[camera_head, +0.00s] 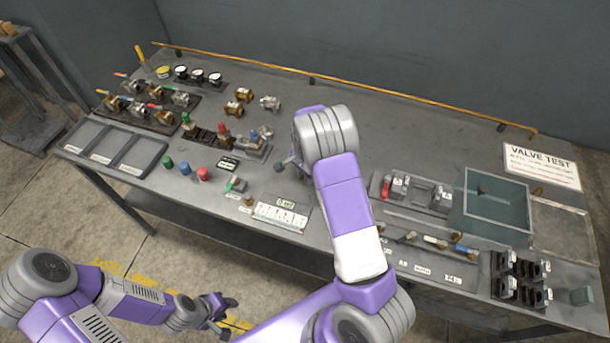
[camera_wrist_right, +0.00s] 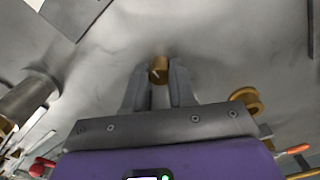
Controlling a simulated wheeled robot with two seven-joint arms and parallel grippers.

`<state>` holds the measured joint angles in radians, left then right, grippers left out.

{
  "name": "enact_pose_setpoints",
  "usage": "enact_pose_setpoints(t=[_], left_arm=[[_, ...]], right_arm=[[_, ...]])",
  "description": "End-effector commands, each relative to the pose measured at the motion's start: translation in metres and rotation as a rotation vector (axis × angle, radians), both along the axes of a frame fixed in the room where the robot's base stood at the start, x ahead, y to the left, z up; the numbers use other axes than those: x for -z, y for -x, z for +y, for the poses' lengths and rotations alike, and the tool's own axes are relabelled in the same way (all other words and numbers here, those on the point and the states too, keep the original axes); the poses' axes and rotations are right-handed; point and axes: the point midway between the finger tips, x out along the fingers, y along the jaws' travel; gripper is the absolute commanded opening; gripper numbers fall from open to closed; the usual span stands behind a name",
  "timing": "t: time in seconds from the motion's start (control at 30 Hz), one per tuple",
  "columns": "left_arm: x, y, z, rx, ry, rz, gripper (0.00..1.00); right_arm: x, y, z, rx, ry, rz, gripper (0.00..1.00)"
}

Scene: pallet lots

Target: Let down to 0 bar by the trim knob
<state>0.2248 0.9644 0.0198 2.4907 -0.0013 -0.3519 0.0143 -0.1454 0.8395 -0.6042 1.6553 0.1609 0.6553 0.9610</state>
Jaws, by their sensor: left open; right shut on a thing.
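In the right wrist view, a small brass knob (camera_wrist_right: 158,66) with a light mark on its face sits between the two fingers of my right gripper (camera_wrist_right: 159,84), which is shut on it. In the head view my right forearm and wrist hide this grip and the knob. A gauge display (camera_head: 285,203) stands above a white scale card (camera_head: 281,216), left of my right arm; its digits are too small to read surely. My left gripper (camera_head: 222,311) is open and empty, low in front of the bench, away from everything on it.
The bench (camera_head: 420,140) carries racks of valves at the left, red, blue and green caps (camera_head: 203,173) at the front, and a clear water tank (camera_head: 495,205) at the right. A larger brass fitting (camera_wrist_right: 246,99) lies right of the fingers in the wrist view.

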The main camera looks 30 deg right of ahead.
Motion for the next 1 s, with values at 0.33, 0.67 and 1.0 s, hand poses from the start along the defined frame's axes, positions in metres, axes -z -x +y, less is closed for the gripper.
enact_pose_setpoints(t=[0.33, 0.67, 1.0], left_arm=[[0.000, 0.000, 0.000, 0.000, 0.000, 0.000, 0.43], [0.000, 0.000, 0.000, 0.000, 0.000, 0.000, 0.43], [-0.005, 0.000, 0.000, 0.000, 0.000, 0.000, 0.43]], right_arm=[[0.000, 0.000, 0.000, 0.002, 0.000, 0.000, 0.33], [0.000, 0.000, 0.000, 0.001, 0.000, 0.000, 0.51], [-0.038, -0.001, 0.000, 0.001, -0.001, -0.004, 0.51]])
